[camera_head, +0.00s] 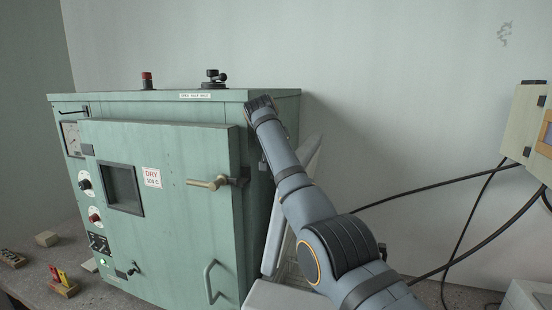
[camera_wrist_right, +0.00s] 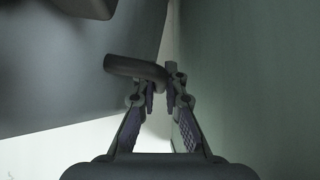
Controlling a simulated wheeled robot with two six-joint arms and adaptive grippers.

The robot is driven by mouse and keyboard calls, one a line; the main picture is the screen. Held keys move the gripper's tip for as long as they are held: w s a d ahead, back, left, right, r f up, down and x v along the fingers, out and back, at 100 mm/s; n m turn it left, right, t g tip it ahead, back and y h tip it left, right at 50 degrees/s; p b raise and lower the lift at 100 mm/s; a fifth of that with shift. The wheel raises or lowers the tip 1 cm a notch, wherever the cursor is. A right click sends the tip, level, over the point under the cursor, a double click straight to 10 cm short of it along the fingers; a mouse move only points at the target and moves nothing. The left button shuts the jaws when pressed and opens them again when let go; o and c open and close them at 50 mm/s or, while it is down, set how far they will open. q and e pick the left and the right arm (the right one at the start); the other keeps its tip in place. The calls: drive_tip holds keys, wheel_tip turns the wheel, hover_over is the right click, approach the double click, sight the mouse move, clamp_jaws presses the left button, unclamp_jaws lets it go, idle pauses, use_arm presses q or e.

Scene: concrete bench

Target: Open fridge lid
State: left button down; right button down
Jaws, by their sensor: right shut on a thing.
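The green cabinet (camera_head: 270,98) fills the left half of the head view. Its door (camera_head: 190,230) has a small dark window (camera_head: 121,187), a brass lever handle (camera_head: 208,183) and a pale D-shaped handle (camera_head: 212,282). I cannot tell whether the door is fully closed or slightly ajar. My right arm reaches up to the cabinet's right side; its gripper is hidden in the head view. In the right wrist view, my right gripper (camera_wrist_right: 163,90) is shut on a dark bent bar (camera_wrist_right: 132,67); I cannot tell which cabinet part it belongs to. My left gripper is out of view.
A red-topped fitting (camera_head: 147,81) and a black fitting (camera_head: 211,78) stand on the cabinet top. Small blocks (camera_head: 47,239) and a holder with red and yellow pieces (camera_head: 62,283) lie on the bench at left. Black cables (camera_head: 430,183) hang at right near a beige box (camera_head: 522,125).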

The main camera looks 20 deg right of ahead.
drive_tip(key=shift+d, duration=0.1)
idle(0.3)
drive_tip(key=c, duration=1.7)
unclamp_jaws()
drive_tip(key=v, duration=1.2)
drive_tip(key=shift+w+f, duration=0.1)
